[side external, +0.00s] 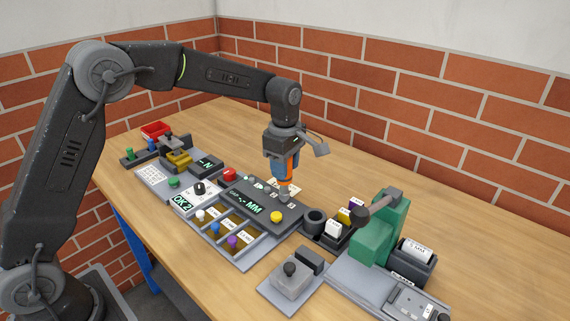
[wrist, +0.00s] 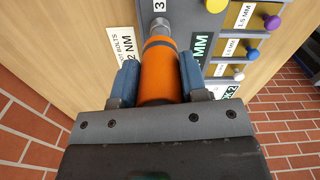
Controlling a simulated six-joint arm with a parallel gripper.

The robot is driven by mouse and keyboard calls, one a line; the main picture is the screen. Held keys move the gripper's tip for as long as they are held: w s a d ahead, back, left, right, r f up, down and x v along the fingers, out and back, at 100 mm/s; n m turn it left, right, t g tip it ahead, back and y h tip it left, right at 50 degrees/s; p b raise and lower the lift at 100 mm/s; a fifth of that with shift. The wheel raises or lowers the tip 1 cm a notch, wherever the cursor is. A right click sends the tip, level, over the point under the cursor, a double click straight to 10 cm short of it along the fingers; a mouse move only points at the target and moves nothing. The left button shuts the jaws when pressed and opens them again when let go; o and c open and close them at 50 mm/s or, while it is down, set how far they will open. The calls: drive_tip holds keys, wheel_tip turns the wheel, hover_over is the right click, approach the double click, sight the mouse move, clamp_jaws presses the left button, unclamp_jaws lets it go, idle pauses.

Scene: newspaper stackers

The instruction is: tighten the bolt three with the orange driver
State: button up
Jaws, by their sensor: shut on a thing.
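The orange driver (side external: 292,166) is held upright in my gripper (side external: 283,170), above the dark panel with the "-.-- MM" display (side external: 250,208). In the wrist view the driver (wrist: 160,78) lies between the two blue fingers of my gripper (wrist: 158,82), which press on its sides. Its silver nose (wrist: 160,25) points at the panel, just beside a white label "3" (wrist: 159,5). Bolt three itself is hidden by the driver's nose; I cannot tell whether the nose touches it.
A yellow button (side external: 277,216) and a red button (side external: 230,174) are near the driver. A tray of coloured knobs (side external: 240,254) lies in front. A green press (side external: 378,232) stands to the right, a grey joystick box (side external: 291,284) at the front. Bare wood lies behind.

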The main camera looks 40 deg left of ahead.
drive_tip(key=shift+f, duration=0.4)
idle(2.0)
drive_tip(key=shift+r, duration=2.6)
